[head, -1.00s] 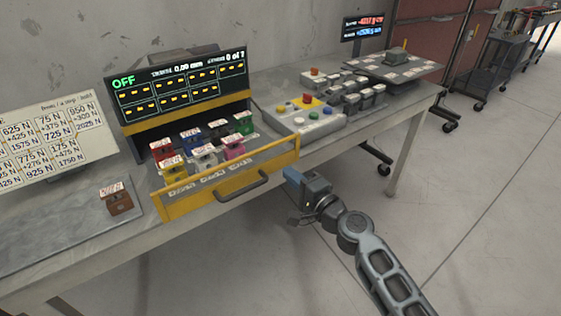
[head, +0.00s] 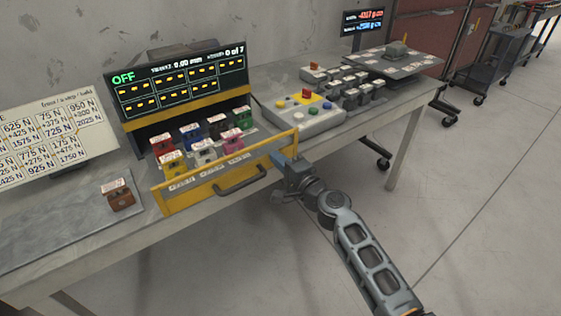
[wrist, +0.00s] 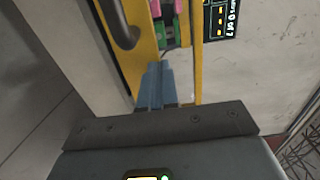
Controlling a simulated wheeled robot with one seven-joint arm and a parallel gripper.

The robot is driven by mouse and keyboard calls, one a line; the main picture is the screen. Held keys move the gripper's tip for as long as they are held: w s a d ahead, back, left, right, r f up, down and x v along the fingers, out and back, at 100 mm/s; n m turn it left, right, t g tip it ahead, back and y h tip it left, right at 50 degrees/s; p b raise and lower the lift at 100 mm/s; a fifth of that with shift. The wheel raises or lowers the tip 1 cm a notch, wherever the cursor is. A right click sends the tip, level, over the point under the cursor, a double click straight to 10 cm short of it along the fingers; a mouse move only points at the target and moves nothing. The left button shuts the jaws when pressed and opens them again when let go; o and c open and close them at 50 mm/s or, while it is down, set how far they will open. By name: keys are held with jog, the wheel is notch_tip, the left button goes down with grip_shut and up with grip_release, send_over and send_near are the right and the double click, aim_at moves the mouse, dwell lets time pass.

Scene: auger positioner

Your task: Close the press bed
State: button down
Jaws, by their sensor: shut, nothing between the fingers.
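The press bed (head: 221,170) is a yellow-framed drawer pulled out toward me below the black display panel. A dark handle (head: 241,181) is on its front. Several coloured, labelled blocks stand in it, among them a red, a blue, a yellow, a white and a pink one. My gripper (head: 279,157) is shut and empty at the right end of the bed's front panel. In the wrist view its blue fingers (wrist: 155,82) lie together over the yellow front edge (wrist: 130,72), with the handle (wrist: 124,32) beside them. I cannot tell whether they touch the panel.
The display (head: 180,80) reads OFF and 0 of 7. A button box (head: 306,112) stands right of the bed, with several grey blocks beyond it. A brown block (head: 118,195) sits on a plate at left. The floor before the table is clear.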

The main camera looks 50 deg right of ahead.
jog(key=b+x, duration=0.3)
jog(key=x, duration=0.5)
jog(key=b+x, duration=0.4)
jog(key=x, duration=0.5)
jog(key=b+x, duration=0.4)
jog(key=x, duration=0.4)
jog(key=shift+w+d+f, duration=0.1)
jog(key=shift+w+f, duration=0.15)
jog(key=shift+w, duration=0.1)
jog(key=shift+w+d+r+b, duration=0.1)
jog(key=shift+w+r+b, duration=0.05)
jog(key=shift+w+b, duration=0.35)
jog(key=shift+w+r, duration=0.1)
jog(key=shift+r, duration=0.2)
